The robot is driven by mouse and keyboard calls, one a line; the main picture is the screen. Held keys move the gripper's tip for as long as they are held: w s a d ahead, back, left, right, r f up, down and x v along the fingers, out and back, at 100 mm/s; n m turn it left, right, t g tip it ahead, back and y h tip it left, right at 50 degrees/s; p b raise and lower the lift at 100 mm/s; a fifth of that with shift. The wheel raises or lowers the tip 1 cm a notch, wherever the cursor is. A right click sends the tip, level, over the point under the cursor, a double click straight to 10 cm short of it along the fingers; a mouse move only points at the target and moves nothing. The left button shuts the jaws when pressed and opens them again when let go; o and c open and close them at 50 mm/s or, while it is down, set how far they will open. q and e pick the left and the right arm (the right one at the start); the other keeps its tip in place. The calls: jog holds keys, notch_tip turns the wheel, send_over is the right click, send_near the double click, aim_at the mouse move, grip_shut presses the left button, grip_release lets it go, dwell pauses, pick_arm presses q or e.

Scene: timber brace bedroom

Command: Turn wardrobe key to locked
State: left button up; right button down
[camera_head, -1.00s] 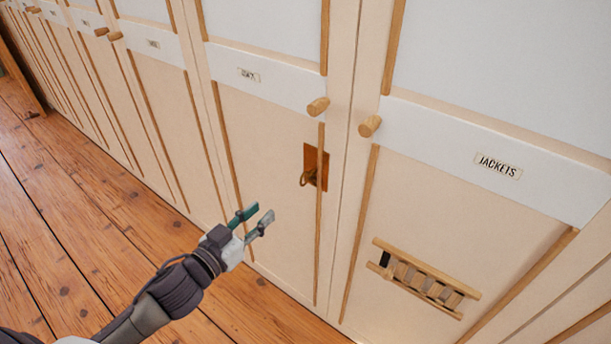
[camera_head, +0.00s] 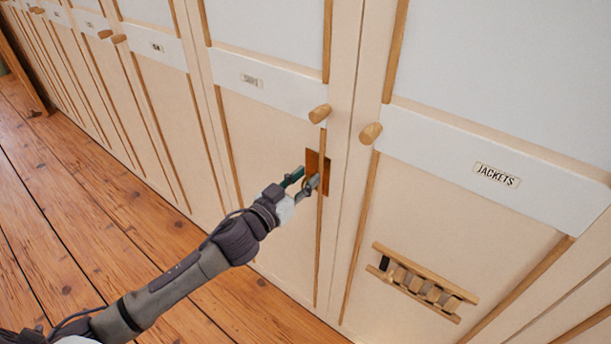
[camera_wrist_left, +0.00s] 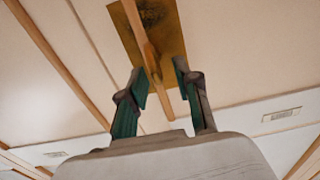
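The wardrobe lock is a brass-brown plate (camera_head: 325,165) on the door left of the JACKETS door, below a round wooden knob (camera_head: 320,113). My left gripper (camera_head: 308,177) is at the plate, fingers open, around or just in front of the key. The key is mostly hidden by the fingers in the head view. In the left wrist view the plate (camera_wrist_left: 173,38) lies just beyond the open fingers (camera_wrist_left: 160,78), with a wooden strip crossing it. I cannot tell whether a finger touches the key. My right gripper is in neither view.
A thin wooden trim strip (camera_head: 319,240) runs down the door beside the lock. The JACKETS door (camera_head: 440,215) has its own knob (camera_head: 371,133) and a small wooden rack (camera_head: 420,283). The plank floor (camera_head: 60,220) at left is clear.

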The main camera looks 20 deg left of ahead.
pick_arm(q)
jog(key=shift+w+d, duration=0.15)
jog(key=shift+w, duration=0.15)
grip_shut()
